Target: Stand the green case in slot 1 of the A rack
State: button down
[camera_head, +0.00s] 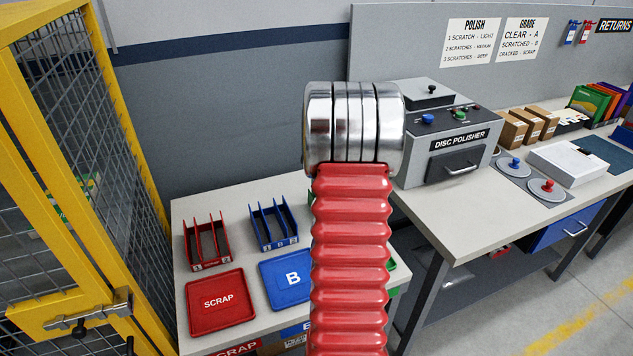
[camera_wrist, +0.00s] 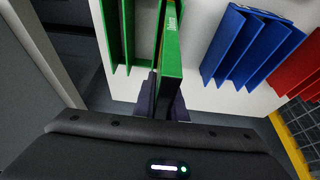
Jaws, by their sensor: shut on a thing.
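The green case (camera_wrist: 172,52) is upright between the two dark fingers of my gripper (camera_wrist: 165,103) in the wrist view, with small pale lettering on its edge. My gripper is shut on it. The green rack (camera_wrist: 116,42), with thin upright dividers, is at the case's left in the wrist view. The case lines up with the rack's right-hand part; I cannot tell how deep it sits or whether it touches the base. The slot labels are hidden. In the head view my red arm hides the gripper, the case and nearly all of the green rack.
A blue rack (camera_head: 271,226) and a red rack (camera_head: 206,242) stand left of my arm, behind a blue B tray (camera_head: 285,301) and a red SCRAP tray (camera_head: 221,322). The disc polisher (camera_head: 438,140) is on the right-hand bench. A yellow mesh cage (camera_head: 120,200) borders the left.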

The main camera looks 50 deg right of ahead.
jog(key=shift+f, duration=0.55)
jog(key=c, duration=1.7)
grip_release()
jog(key=shift+o, duration=0.2)
jog(key=o, duration=0.3)
